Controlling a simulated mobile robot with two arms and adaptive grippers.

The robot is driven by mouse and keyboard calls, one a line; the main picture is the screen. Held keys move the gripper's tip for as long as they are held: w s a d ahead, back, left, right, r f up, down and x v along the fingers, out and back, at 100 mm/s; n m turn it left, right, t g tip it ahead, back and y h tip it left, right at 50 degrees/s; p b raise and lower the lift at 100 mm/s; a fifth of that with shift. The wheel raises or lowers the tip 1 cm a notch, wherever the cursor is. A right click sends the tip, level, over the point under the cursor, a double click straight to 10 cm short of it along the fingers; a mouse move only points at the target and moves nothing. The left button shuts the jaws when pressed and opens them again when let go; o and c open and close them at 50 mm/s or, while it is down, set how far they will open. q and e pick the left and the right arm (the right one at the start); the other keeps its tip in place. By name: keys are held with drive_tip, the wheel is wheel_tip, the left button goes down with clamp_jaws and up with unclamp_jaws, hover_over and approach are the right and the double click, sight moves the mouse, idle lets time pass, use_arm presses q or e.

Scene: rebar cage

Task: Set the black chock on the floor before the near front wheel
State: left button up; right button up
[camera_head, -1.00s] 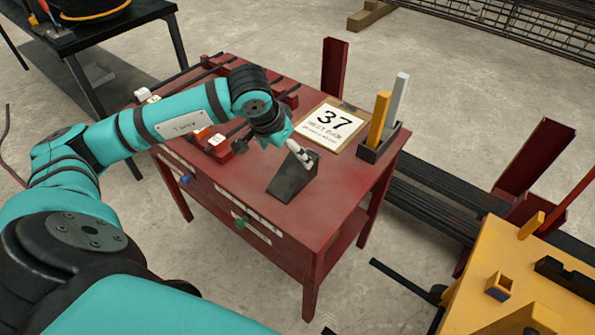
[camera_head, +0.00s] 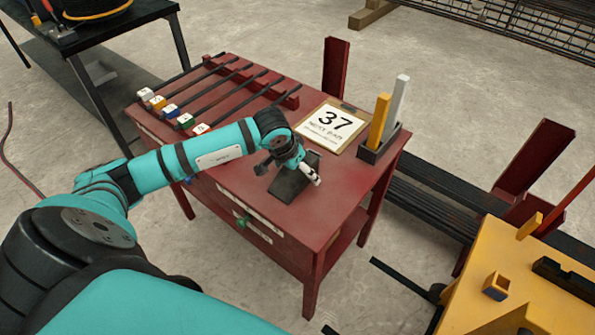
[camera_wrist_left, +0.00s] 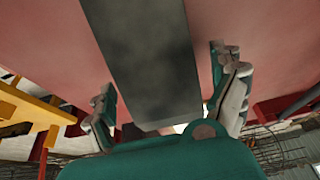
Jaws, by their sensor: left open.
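The black chock (camera_head: 290,186) is a dark wedge on the red table's top near its front edge. My left gripper (camera_head: 289,171) is over it with fingers open. In the left wrist view the chock (camera_wrist_left: 150,60) runs between the two spread fingers of my left gripper (camera_wrist_left: 166,98), with a gap visible on each side. The yellow cart (camera_head: 520,270) is at the lower right. My right gripper is not in view.
The red table (camera_head: 340,205) also carries a rack of black rods (camera_head: 230,88), a sign reading 37 (camera_head: 331,128) and a black holder (camera_head: 380,146) with yellow and grey bars. Dark beams (camera_head: 430,190) lie right of it.

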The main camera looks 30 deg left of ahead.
use_arm(q)
drive_tip(key=shift+r, duration=0.1)
drive_tip(key=c, duration=1.7)
drive_tip(key=shift+r, duration=0.1)
